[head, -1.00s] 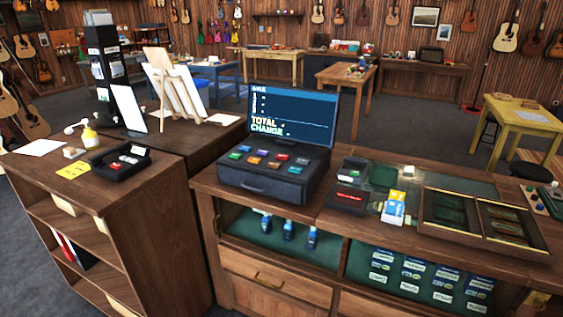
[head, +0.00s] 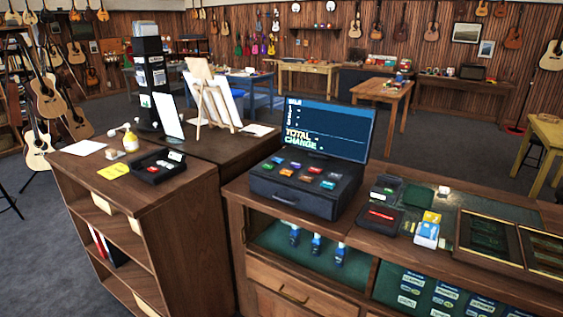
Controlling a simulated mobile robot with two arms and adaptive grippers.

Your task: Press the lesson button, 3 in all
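A dark cash register (head: 291,199) stands on the wooden counter (head: 228,195) near the middle of the head view. Several coloured buttons (head: 307,174) in green, orange, blue, red and other colours sit in two rows on its sloped top. Their labels are too small to read, so I cannot tell which is the lesson button. The register's screen (head: 330,128) shows a sale list with TOTAL and CHANGE. Neither of my grippers is in view.
Right of the register are a small dark device (head: 384,217), card packs (head: 427,233) and framed display trays (head: 489,236). Grey floor is open at the lower left.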

